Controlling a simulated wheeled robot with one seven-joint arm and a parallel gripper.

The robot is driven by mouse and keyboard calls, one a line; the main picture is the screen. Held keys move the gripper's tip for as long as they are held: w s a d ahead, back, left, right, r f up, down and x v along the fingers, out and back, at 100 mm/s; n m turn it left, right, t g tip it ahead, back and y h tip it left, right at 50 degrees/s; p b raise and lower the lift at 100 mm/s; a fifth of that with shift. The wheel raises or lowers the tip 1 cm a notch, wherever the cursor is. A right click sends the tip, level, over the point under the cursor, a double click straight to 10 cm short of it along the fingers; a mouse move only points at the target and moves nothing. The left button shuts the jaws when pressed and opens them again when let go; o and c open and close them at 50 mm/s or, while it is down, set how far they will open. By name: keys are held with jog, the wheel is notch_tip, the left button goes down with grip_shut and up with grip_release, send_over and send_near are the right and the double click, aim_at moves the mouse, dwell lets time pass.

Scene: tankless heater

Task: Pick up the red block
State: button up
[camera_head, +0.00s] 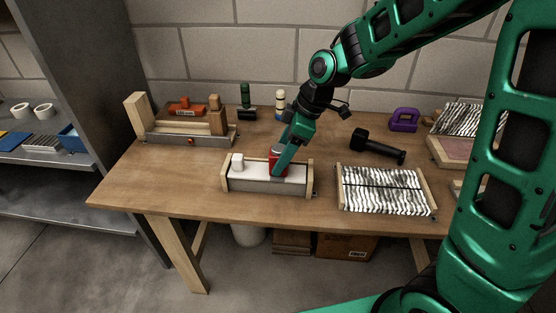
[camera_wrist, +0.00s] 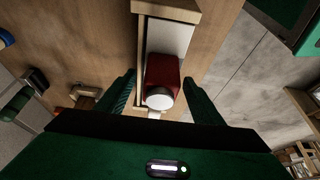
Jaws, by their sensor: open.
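The red block (camera_head: 273,158) stands in a small wooden-ended tray (camera_head: 310,178) with a white inside, near the front of the workbench. It has a pale round top and is partly hidden by a green finger in the head view. In the wrist view the red block (camera_wrist: 164,70) lies between the two fingers of my gripper (camera_wrist: 158,77). The fingers are open, one on each side, with a visible gap to the block. In the head view my gripper (camera_head: 280,170) reaches down into the tray at the block.
A striped tray (camera_head: 384,189) and a black hammer-like tool (camera_head: 377,146) are at right. A wooden rack (camera_head: 180,140) is behind left. Small bottles (camera_head: 280,103) stand at the back.

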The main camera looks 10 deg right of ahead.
aim_at(275, 149)
jog(key=shift+x, duration=0.9)
jog(key=c, duration=1.4)
jog(key=shift+o, duration=0.2)
jog(key=shift+r, duration=0.1)
jog(key=shift+r, duration=0.45)
jog(key=r, duration=0.3)
jog(key=shift+s+a+r, duration=0.3)
jog(key=shift+a+r, duration=0.05)
jog(key=shift+r, duration=0.05)
jog(key=s+a+r, duration=0.6)
jog(key=s+a, duration=0.1)
jog(key=a, duration=0.1)
